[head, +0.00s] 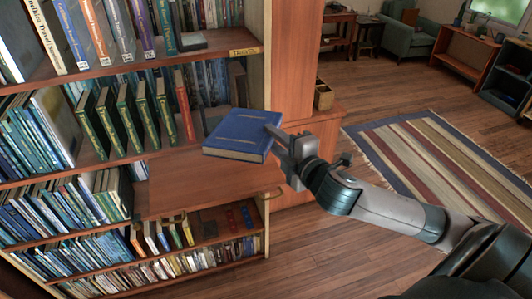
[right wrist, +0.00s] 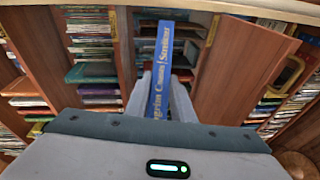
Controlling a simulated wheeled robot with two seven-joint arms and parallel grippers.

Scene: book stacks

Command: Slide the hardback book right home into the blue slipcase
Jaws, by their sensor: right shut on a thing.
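A blue hardback book (head: 238,136) lies nearly flat at the right end of the wooden ledge that juts from the bookcase; I cannot tell whether it touches the ledge. A pale strip of page edge shows along its near side. My right gripper (head: 279,141) is at the book's right side, shut on it. In the right wrist view, the blue spine (right wrist: 161,70) with pale lettering stands between the two grey fingers (right wrist: 158,98). I cannot make out a separate blue slipcase in either view. My left gripper is not in view.
The wooden ledge (head: 185,190) is bare left of the book. Several green books (head: 125,115) and a red one (head: 184,105) stand on the shelf behind. A thin grey upright piece (head: 204,121) is just left of the book. Open floor (head: 310,240) and a striped rug (head: 440,155) lie right.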

